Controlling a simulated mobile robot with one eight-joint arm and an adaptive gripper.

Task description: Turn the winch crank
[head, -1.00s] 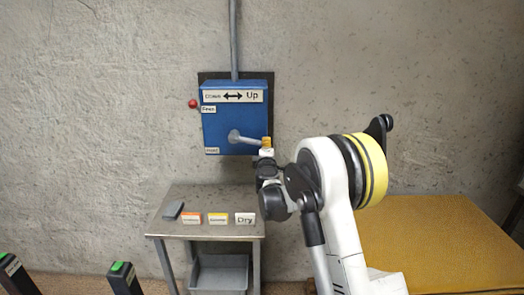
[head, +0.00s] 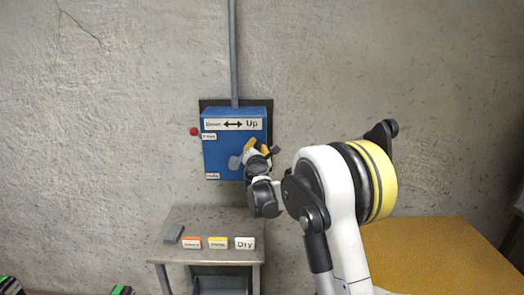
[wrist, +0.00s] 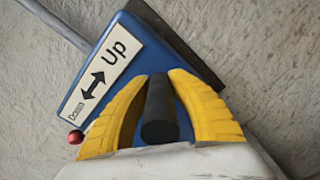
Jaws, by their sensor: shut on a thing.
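The blue winch box (head: 220,148) hangs on the wall, with a "Down ↔ Up" label (head: 235,124) on its upper front. The crank's grey hub (head: 235,162) shows low on the box front; most of the crank arm is hidden behind my gripper. My gripper (head: 261,147) is at the box's right side, right of and above the hub. In the wrist view, the yellow fingers of my gripper (wrist: 163,78) are closed on both sides of the dark round crank handle (wrist: 160,112).
A red knob (head: 195,131) sticks out at the box's left, beside a small label. A grey conduit (head: 233,55) rises from the box. Below stands a metal table (head: 205,257) with orange, yellow and white "Dry" blocks. A yellow-brown surface (head: 440,250) lies at right.

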